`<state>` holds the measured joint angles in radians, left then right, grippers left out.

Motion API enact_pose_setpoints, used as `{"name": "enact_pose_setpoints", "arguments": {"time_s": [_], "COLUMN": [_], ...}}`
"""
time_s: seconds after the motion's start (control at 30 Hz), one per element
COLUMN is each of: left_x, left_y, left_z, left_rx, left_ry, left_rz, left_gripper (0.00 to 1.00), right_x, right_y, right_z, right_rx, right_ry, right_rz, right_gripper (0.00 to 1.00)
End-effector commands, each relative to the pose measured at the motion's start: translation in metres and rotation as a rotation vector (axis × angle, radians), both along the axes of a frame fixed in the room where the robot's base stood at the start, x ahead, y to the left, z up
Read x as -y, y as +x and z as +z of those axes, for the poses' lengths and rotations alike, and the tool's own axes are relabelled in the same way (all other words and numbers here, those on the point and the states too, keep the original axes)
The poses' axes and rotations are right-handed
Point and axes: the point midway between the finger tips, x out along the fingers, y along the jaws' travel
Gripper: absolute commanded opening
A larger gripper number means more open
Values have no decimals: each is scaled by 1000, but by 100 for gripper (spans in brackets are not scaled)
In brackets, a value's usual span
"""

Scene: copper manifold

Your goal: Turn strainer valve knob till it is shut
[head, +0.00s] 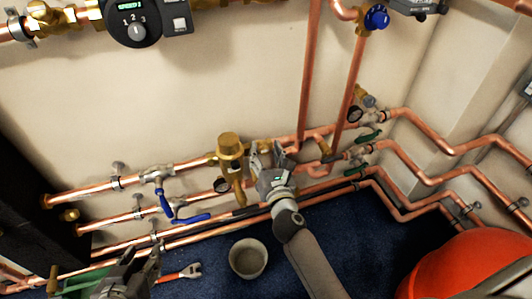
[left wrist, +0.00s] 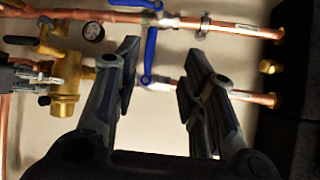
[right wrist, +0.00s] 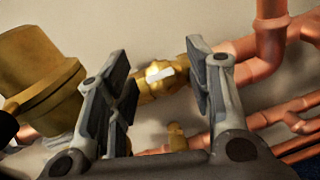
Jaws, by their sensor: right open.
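A brass valve fitting (right wrist: 158,84) with a pale, bright spot on its front lies between the fingers of my right gripper (right wrist: 158,82) in the right wrist view. The fingers are open on both sides of it, and I see no grip on it. A brass cylinder (right wrist: 38,75) stands to its left; in the head view its capped body (head: 231,146) is just left of my right gripper (head: 268,158), which hides the fitting there. Whether the knob is turned cannot be told. My left gripper (left wrist: 160,75) is open and empty, facing the wall pipes.
Copper pipes run along the wall. Blue lever handles (head: 164,203) (head: 191,217) are left of the brass cylinder, green handles (head: 369,136) to the right. A pot (head: 248,259) and a wrench (head: 180,274) lie on the blue floor. A red tank (head: 455,268) fills the lower right.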

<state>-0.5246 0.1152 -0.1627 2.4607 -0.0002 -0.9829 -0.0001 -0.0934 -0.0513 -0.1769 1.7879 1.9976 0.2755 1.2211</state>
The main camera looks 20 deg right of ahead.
Motion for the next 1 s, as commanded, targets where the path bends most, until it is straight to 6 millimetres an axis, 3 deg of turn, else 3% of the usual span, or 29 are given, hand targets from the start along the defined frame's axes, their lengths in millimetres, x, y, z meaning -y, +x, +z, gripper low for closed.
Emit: {"name": "enact_pose_setpoints", "arguments": {"time_s": [0.17,0.5,0.77,1.0], "left_x": [0,0,0,-12], "left_y": [0,0,-3,-34], "left_z": [0,0,-1,-24], "left_rx": [0,1,-20,-203], "left_ry": [0,0,4,44], "left_rz": [0,0,0,14], "left_gripper": [38,38,38,38], "right_x": [0,0,0,1], "right_y": [0,0,-1,-1], "right_z": [0,0,0,1], "right_rx": [0,0,-1,0], "right_ry": [0,0,-13,-73], "right_rz": [0,0,8,48], "right_gripper": [46,3,2,2]}}
